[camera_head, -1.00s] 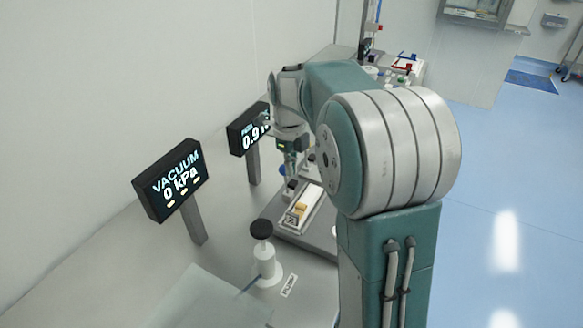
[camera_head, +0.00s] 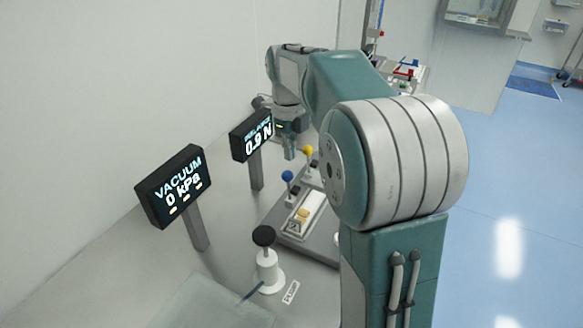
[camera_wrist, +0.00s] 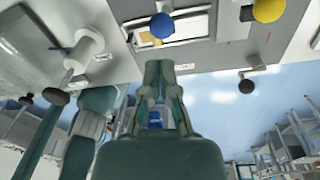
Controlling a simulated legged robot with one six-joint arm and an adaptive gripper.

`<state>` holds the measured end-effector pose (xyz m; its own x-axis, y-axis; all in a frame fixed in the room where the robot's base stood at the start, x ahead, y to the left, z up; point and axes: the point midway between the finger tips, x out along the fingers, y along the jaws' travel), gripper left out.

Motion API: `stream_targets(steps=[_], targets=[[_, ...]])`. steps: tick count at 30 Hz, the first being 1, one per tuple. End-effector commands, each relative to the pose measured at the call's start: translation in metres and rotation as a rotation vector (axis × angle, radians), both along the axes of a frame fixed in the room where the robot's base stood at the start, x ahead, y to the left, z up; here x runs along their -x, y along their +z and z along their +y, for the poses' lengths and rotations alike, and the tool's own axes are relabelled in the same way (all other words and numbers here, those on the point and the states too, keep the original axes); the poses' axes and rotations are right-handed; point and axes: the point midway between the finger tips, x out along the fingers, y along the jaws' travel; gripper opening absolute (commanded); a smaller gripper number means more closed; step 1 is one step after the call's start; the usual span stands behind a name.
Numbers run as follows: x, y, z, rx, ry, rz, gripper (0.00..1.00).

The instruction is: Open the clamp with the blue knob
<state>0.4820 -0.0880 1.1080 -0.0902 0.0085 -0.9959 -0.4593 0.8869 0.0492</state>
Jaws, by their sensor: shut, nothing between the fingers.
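The blue knob (camera_head: 287,176) stands on a short stem at the left edge of the clamp fixture (camera_head: 283,229) in the head view. It also shows in the wrist view (camera_wrist: 163,25), beyond my fingertips and in front of the pale slot. A yellow knob (camera_head: 308,150) stands farther back; it is at the top right of the wrist view (camera_wrist: 268,10). My gripper (camera_head: 290,154) is shut and empty, raised above and behind the blue knob in the head view. Its fingers (camera_wrist: 160,66) show a gap to the blue knob. The clamp's lower linkage is too small to read.
A black-knobbed white post (camera_head: 267,268) stands in front of the fixture. A vacuum display (camera_head: 175,187) reading 0 kPa and a 0.9 N display (camera_head: 252,135) stand along the left. Another black knob (camera_wrist: 246,86) shows in the wrist view. The wall is close on the left.

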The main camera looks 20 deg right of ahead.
Motion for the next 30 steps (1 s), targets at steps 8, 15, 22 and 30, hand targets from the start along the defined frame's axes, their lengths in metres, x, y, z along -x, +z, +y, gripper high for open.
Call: stream_targets(steps=[8,15,22,30], targets=[[-0.003,0.049,-0.003,0.0,-0.002,0.007,0.0],[-0.003,0.061,-0.003,0.0,-0.002,0.011,0.0],[-0.003,0.06,-0.003,0.001,-0.002,0.012,0.0],[0.002,0.062,0.0,-0.002,0.045,0.001,0.0]])
